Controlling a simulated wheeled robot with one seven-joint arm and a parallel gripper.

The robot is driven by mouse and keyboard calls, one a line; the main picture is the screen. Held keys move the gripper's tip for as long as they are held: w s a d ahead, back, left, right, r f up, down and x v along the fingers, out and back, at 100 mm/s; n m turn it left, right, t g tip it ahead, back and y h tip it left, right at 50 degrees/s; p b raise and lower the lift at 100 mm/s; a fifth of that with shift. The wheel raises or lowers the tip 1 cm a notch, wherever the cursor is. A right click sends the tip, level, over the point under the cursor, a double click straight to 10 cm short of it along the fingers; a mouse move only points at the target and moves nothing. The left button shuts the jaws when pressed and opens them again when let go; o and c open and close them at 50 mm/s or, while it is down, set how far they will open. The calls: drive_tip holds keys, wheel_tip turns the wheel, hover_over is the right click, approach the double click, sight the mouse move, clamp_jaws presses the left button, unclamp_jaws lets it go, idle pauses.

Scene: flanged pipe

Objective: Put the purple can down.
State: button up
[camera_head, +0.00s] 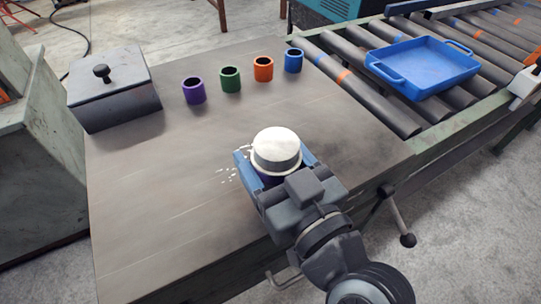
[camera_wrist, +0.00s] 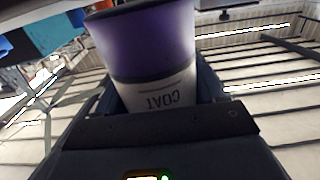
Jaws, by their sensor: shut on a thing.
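The purple can (camera_head: 276,150) is between the fingers of my gripper (camera_head: 277,167). In the head view its upper end is white with a grey band and a pale rim, and a little purple shows below. In the wrist view the can (camera_wrist: 150,45) is purple at the picture's top and white lower down, with lettering that reads upside down. My gripper is shut on it. The can is over the front right part of the table (camera_head: 150,220). The can's lower end is hidden, so I cannot tell whether it touches the table.
Purple (camera_head: 194,91), green (camera_head: 231,80), orange (camera_head: 263,69) and blue (camera_head: 293,61) open cups stand in a row at the back. A lidded grey box (camera_head: 112,95) is at back left. A blue tray (camera_head: 425,66) sits on the roller conveyor (camera_head: 362,88). Table front left is clear.

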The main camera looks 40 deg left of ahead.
drive_tip(key=shift+f+b, duration=0.35)
drive_tip(key=shift+f, duration=0.05)
drive_tip(key=o, duration=1.4)
drive_tip(key=shift+o, duration=0.2)
drive_tip(key=shift+r+p, duration=0.15)
drive_tip(key=shift+p, duration=0.5)
drive_tip(key=b+v, duration=0.2)
drive_tip(key=v, duration=0.6)
drive_tip(key=shift+b, duration=0.35)
